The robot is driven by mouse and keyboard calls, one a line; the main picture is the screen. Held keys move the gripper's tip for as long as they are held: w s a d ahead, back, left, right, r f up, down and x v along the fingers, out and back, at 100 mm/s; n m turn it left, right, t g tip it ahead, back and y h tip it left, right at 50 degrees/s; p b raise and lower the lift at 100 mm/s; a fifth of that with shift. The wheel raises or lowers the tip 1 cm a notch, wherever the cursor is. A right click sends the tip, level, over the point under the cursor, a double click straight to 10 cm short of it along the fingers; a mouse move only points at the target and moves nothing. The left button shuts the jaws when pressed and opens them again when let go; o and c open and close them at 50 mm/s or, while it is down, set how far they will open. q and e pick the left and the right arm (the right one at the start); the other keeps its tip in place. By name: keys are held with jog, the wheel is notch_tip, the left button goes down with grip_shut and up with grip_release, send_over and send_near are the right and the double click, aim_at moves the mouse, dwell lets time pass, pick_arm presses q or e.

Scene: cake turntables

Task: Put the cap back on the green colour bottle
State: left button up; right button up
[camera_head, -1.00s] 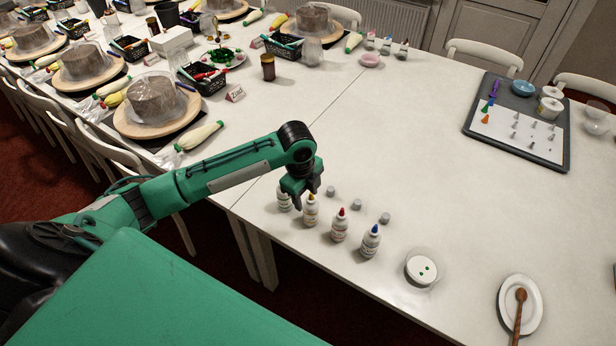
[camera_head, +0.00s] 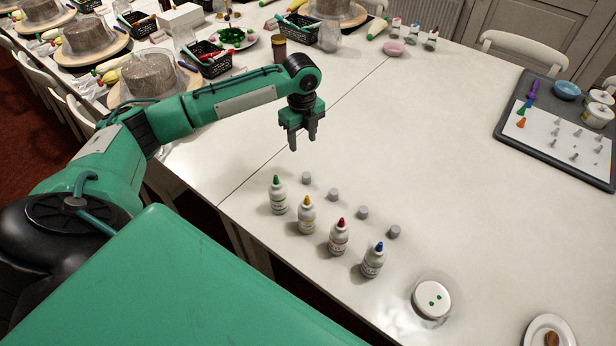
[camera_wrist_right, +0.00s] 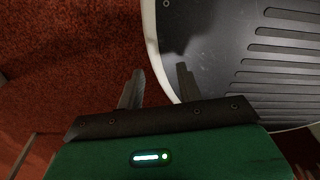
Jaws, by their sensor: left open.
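The green colour bottle (camera_head: 278,196), white with a green tip, stands upright without a cap at the left end of a row of bottles. A grey cap (camera_head: 306,178) lies on the table just behind and to the right of it. My left gripper (camera_head: 302,144) is open and empty, above the table and behind the green bottle and that cap, touching neither. My right gripper is out of the head view; in the right wrist view (camera_wrist_right: 158,85) its two fingers are apart with nothing between them.
Yellow (camera_head: 307,215), red (camera_head: 339,237) and blue (camera_head: 373,260) bottles stand alongside, with grey caps (camera_head: 362,213) behind them. The table centre is clear. A dark tray (camera_head: 560,165) with nozzles lies at right.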

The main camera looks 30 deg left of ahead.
pick_arm(q)
send_over(306, 175)
jog(key=f, duration=0.5)
jog(key=f+p, duration=0.1)
jog(key=f, duration=0.1)
jog(key=shift+s+a+f, duration=0.1)
jog(key=shift+a+f, duration=0.25)
jog(key=shift+f, duration=0.5)
pick_arm(e)
jog(key=shift+w+r, duration=0.45)
jog(key=shift+w, duration=0.2)
pick_arm(q)
jog(key=shift+d+f+p, duration=0.2)
jog(key=shift+f+p, duration=0.15)
jog(key=shift+f, duration=0.95)
jog(key=shift+d+f+p, duration=0.2)
jog(key=shift+f+p, duration=0.1)
jog(key=shift+f, duration=1)
pick_arm(e)
jog(key=shift+r, duration=0.7)
pick_arm(q)
jog(key=shift+c, duration=0.4)
jog(key=c, duration=0.9)
